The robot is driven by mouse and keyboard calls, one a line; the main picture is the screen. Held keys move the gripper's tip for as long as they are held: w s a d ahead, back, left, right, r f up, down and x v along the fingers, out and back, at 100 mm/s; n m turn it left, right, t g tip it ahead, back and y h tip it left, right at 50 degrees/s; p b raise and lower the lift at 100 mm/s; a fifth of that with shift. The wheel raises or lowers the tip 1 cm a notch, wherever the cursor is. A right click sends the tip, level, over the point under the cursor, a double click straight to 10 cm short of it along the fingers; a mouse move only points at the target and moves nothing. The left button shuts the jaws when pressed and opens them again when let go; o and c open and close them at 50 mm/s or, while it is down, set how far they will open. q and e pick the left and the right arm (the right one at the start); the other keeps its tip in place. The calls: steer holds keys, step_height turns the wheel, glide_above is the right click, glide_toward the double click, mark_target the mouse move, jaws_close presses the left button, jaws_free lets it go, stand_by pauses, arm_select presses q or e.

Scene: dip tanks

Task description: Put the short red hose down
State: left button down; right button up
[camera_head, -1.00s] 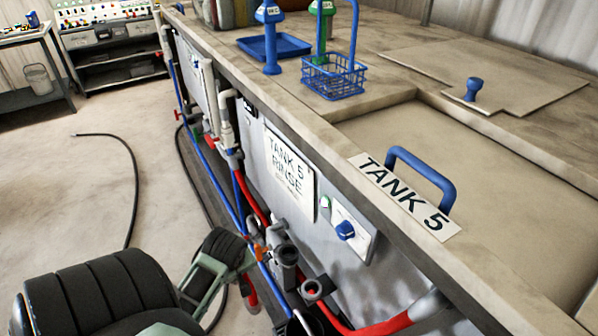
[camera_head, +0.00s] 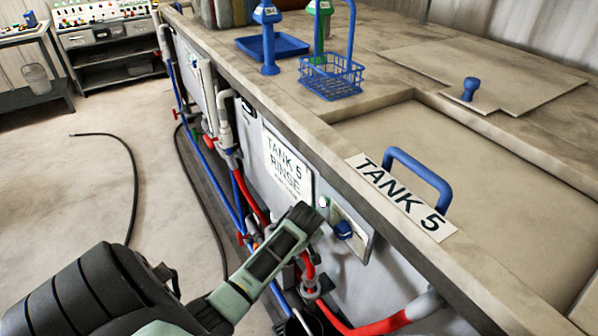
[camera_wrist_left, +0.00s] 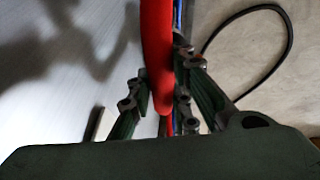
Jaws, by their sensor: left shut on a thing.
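My left gripper (camera_head: 284,250) is in front of the tank's side panel, below the TANK 5 RINSE sign. In the left wrist view its fingers (camera_wrist_left: 162,104) are shut on the short red hose (camera_wrist_left: 157,50), which runs up out of that picture. In the head view a bent part of the red hose (camera_head: 307,267) shows just beyond the gripper, close above a grey pipe fitting (camera_head: 312,292). I cannot tell whether its end touches the fitting. My arm hides much of the hose. My right gripper is not in view.
A longer red hose (camera_head: 375,328) runs along the tank's lower side. Blue pipes (camera_head: 205,165) with valves line the panel's foot. A blue knob (camera_head: 344,230) is close to the gripper. A black cable (camera_head: 136,180) lies on the otherwise clear floor at left.

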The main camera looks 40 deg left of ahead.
arm_select(q)
steer(key=f, duration=0.4)
steer(key=shift+w+f, duration=0.2)
steer(key=shift+w, duration=0.1)
steer(key=shift+f, duration=0.1)
steer(key=c, duration=1.6)
jaws_free()
steer(key=p+v, duration=0.1)
steer(key=v, duration=1.1)
steer(key=shift+s, duration=0.2)
